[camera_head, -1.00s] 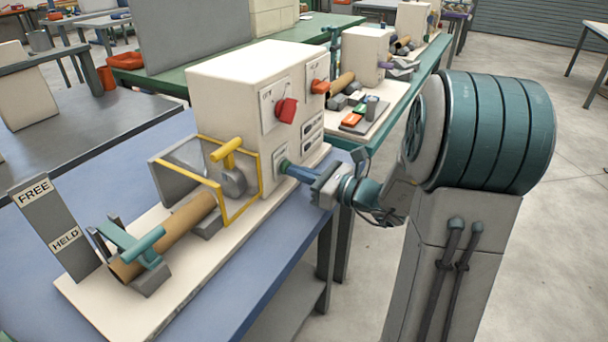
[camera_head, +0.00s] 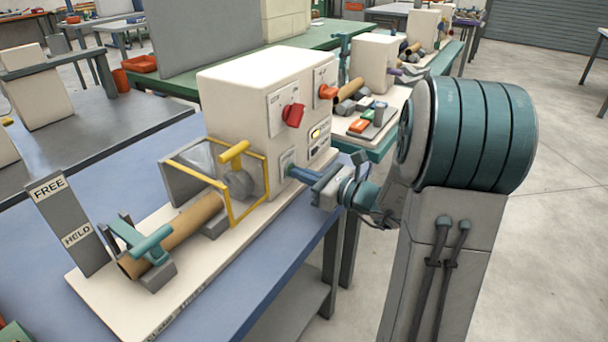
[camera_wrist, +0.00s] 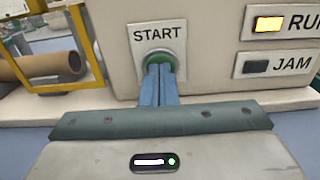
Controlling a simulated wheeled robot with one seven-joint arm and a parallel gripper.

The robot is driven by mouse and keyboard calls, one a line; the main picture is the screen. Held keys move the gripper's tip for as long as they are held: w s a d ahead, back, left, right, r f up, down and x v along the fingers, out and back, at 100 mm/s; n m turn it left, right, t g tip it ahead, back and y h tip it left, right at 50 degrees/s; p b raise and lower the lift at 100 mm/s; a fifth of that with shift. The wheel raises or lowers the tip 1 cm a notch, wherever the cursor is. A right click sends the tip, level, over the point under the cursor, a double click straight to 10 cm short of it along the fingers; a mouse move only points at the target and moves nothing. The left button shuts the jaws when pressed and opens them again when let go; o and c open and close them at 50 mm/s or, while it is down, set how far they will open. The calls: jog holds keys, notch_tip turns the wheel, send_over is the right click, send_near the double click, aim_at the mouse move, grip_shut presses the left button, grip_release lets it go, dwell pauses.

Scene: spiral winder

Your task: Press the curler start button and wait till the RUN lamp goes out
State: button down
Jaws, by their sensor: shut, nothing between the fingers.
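The curler (camera_head: 240,100) is a cream box on a cream base, with a clamped brown tube (camera_head: 185,225) at its left. The START plate (camera_wrist: 157,36) shows in the wrist view, with a green button (camera_wrist: 178,68) in a grey ring below the word. My gripper (camera_wrist: 160,70) is shut and empty, and its blue fingertips are at the button, covering most of it. They appear to touch it. It also shows in the head view (camera_head: 291,170). The RUN lamp (camera_wrist: 268,24) is lit yellow and shows in the head view too (camera_head: 315,133). The JAM lamp (camera_wrist: 257,66) is dark.
A yellow frame guard (camera_wrist: 72,50) stands left of the button. A red knob (camera_head: 293,115) and an orange-red knob (camera_head: 328,91) stick out above the lamps. A FREE/HELD board (camera_head: 68,225) stands at the left end. Open floor lies to the right.

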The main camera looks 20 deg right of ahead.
jog(key=p+v, duration=0.1)
jog(key=v, duration=1.3)
jog(key=s+a+r+n+g+h+p, duration=0.2)
jog(key=s+a+r+n+g+p, duration=0.1)
jog(key=s+a+n+g+p, duration=0.4)
jog(key=s+a+r+n+g+h+p, duration=0.1)
jog(key=s+a+r+n+g+p, duration=0.25)
jog(key=a+n+g, duration=0.35)
jog(key=s+d+r+n+t+h+p, duration=0.1)
jog(key=s+r+n+t+h+p, duration=0.2)
jog(key=r+n+h+p, duration=0.4)
jog(key=r+n+h, duration=0.1)
jog(key=n, duration=0.5)
jog(key=shift+d+n+h, duration=0.3)
jog(key=shift+d+h, duration=0.1)
jog(key=c, duration=2.1)
grip_release()
jog(key=shift+c, duration=0.2)
